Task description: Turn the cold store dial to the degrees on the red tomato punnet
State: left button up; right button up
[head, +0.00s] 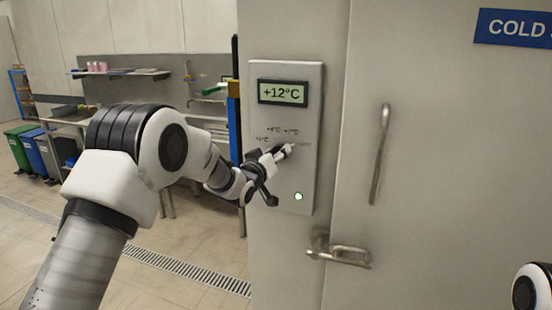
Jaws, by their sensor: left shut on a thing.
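The cold store control panel (312,170) is a pale upright plate on the wall left of the cold store door. Its display (283,92) reads +12°C. Small degree marks stand above the dial, only partly legible. My left gripper (282,153) is at the panel, shut on the dial, which it mostly hides. My left arm comes in from the lower left. A small lit lamp (298,196) is low on the panel. At the bottom right edge a white and black part of my own arm shows, but my right gripper is out of view. No tomato punnet shows.
The cold store door (450,180) has a long vertical handle (379,155) and a latch (340,252) below it. A blue sign (513,28) reads COLD. At the left are workbenches and green and blue bins (33,150). The tiled floor with a drain grate (185,272) is clear.

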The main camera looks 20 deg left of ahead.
pick_arm(q)
jog(key=shift+f+n+t+b, duration=0.1)
jog(key=shift+n+t+b, duration=0.1)
jog(key=shift+n+b, duration=1.25)
jog(key=shift+f+n+t+b, duration=0.15)
jog(key=shift+n+b, duration=0.55)
jog(key=shift+n, duration=1.35)
jog(key=shift+r, duration=0.1)
jog(key=o, duration=0.9)
jog(key=shift+o, duration=1.3)
jog(key=shift+w, duration=0.1)
jog(key=shift+w+d, duration=0.15)
